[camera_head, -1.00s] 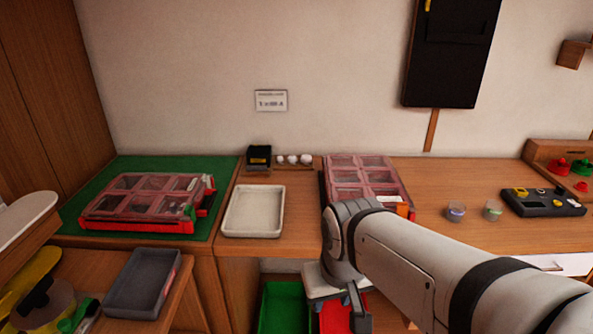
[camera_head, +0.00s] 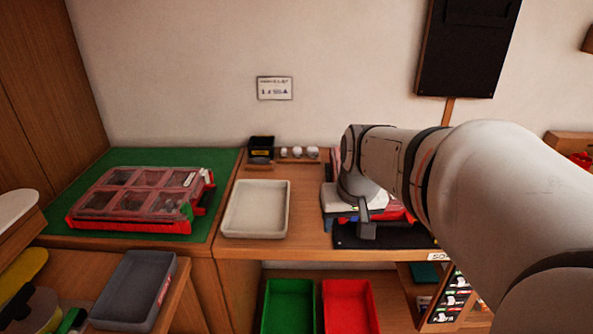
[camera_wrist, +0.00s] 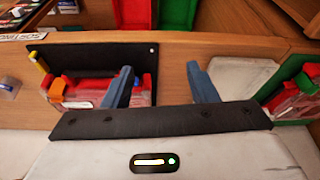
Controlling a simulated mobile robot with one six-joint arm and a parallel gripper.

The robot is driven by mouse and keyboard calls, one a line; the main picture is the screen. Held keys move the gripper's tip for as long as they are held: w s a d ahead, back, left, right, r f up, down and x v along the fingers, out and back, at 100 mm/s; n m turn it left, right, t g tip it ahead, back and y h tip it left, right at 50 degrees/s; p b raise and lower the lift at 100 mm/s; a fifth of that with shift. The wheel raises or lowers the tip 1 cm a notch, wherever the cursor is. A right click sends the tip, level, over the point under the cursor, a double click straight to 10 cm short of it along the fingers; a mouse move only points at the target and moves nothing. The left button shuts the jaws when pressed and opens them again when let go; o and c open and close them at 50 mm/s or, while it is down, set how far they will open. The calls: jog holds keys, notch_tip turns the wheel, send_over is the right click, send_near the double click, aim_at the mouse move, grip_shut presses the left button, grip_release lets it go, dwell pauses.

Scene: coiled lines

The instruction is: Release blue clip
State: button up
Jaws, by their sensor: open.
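The left finger overlaps the case's right part in the picture; the right finger is over bare wood. In the head view my arm hides most of this case. Another red case (camera_head: 125,207) with clear compartments lies on a green mat (camera_head: 225,165) at left.
A white tray (camera_head: 285,210) stands between the cases. Green (camera_head: 287,305) and red (camera_head: 348,305) bins sit below the bench front. A grey tray (camera_head: 135,290) is at lower left. A small black box (camera_head: 261,145) stands at the back.

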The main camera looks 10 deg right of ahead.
jog(key=w+d+m+b, duration=0.1)
jog(key=w+d, duration=0.5)
jog(key=d, duration=0.1)
jog(key=shift+t+h, duration=0.3)
jog(key=shift+t, duration=0.1)
jog(key=x, duration=0.7)
jog(key=shift+w+f, duration=0.15)
jog(key=shift+w, duration=0.1)
jog(key=shift+c, duration=0.2)
jog(key=shift+b, duration=0.3)
jog(key=c, duration=0.9)
jog(key=f+b, duration=0.1)
jog(key=b, duration=0.2)
jog(key=shift+s+t, duration=0.3)
jog(key=shift+t, duration=0.1)
jog(key=shift+c, duration=0.2)
jog(key=shift+s+r+t+b, duration=0.1)
jog(key=shift+r+t+b, duration=0.1)
jog(key=shift+t+b, duration=0.15)
